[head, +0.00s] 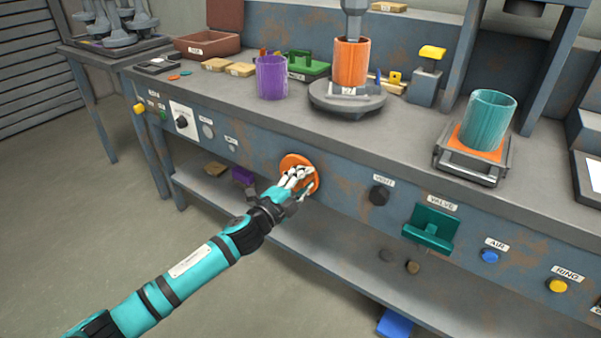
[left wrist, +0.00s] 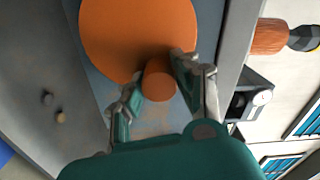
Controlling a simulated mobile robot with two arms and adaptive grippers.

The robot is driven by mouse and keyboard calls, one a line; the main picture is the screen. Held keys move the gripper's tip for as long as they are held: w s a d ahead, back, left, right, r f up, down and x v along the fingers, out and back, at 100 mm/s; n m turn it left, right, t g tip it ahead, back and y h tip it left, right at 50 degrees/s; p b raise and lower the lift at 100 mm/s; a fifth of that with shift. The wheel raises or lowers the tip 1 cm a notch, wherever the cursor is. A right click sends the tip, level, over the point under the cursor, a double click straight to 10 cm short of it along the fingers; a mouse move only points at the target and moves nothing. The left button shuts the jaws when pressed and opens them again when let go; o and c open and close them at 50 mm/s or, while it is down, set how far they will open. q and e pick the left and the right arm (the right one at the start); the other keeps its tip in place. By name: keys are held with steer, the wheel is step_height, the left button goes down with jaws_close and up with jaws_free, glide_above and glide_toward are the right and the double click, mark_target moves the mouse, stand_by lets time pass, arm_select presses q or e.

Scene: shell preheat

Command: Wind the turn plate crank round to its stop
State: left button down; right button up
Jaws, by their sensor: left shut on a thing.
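The crank is an orange disc (head: 288,161) on the front panel of the bench. In the left wrist view the disc (left wrist: 125,30) fills the top, and an orange knob (left wrist: 159,82) stands out from it. My right gripper is not in view.
A purple cylinder (head: 271,78) stands left of the turn plate. A teal cylinder (head: 488,118) sits on a metal stand at right. A black knob (head: 379,195) and a teal valve handle (head: 431,228) stick out of the panel right of the crank.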

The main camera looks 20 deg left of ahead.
arm_select(q)
steer(key=shift+s+d+f+m, duration=0.15)
steer(key=shift+f+m, duration=0.35)
steer(key=shift+m, duration=0.5)
steer(key=shift+d+f+m, duration=0.15)
steer(key=shift+f+m, duration=0.15)
steer(key=shift+m, duration=0.5)
steer(key=m, duration=0.1)
steer(key=f+m, duration=0.1)
steer(key=shift+m, duration=0.3)
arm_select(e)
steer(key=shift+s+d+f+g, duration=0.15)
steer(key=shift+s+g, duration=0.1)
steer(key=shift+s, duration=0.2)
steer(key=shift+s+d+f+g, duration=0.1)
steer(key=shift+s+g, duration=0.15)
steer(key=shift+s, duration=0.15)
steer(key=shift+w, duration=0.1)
arm_select(q)
steer(key=c, duration=1)
jaws_free()
steer(key=shift+s, duration=0.1)
steer(key=v, duration=1.1)
steer(key=shift+s+r, duration=0.1)
steer(key=shift+s, duration=0.3)
